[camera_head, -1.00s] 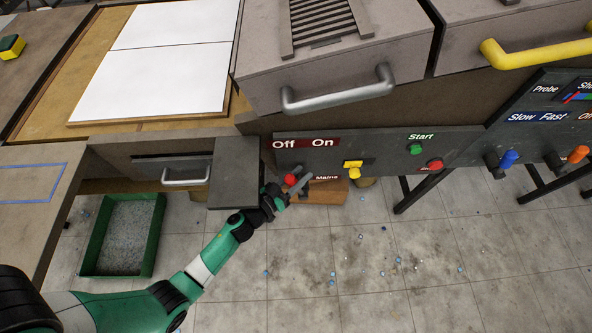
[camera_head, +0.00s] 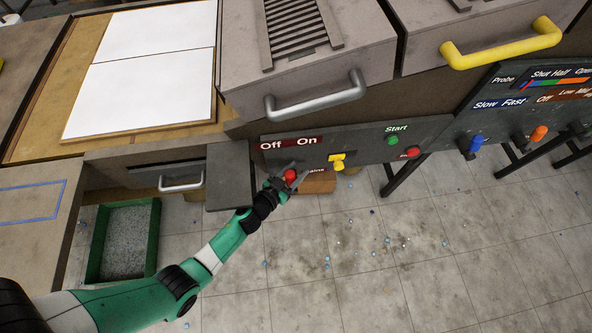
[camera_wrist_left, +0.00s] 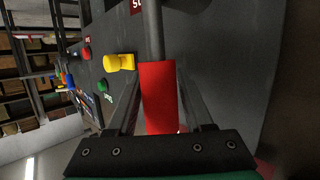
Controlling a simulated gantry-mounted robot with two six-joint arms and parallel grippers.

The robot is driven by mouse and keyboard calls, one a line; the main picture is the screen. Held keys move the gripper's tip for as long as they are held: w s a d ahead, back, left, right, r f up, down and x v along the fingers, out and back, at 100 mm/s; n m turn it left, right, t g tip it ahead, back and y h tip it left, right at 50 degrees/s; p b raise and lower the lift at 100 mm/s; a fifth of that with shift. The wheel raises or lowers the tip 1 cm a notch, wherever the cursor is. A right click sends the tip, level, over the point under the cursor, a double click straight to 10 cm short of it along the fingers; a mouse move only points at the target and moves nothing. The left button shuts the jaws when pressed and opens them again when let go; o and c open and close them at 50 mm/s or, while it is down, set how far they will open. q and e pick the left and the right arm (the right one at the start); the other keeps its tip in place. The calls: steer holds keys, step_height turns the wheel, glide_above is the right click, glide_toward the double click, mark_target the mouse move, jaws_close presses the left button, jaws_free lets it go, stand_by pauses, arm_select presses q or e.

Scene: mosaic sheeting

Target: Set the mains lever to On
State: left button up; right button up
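The mains lever has a red grip (camera_head: 290,176) and stands out from the dark panel (camera_head: 365,148) at the middle of the head view. The grip is below and between the white words Off and On. My left gripper (camera_head: 287,178) reaches it from below left. In the left wrist view the red grip (camera_wrist_left: 159,95) lies between my two dark fingers, which lie close against its sides. Its grey shaft (camera_wrist_left: 152,30) runs on past the fingertips. My right gripper is not in view.
A yellow knob (camera_head: 338,161), a green Start button (camera_head: 393,140) and a red button (camera_head: 413,152) are on the same panel, to the right. A grey handle (camera_head: 315,98) juts out above. Open floor lies below.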

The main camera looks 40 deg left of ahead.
mark_target(287, 180)
arm_select(q)
steer(key=p+v, duration=0.3)
steer(key=v, duration=0.4)
steer(key=shift+s+r, duration=0.1)
steer(key=shift+s, duration=0.15)
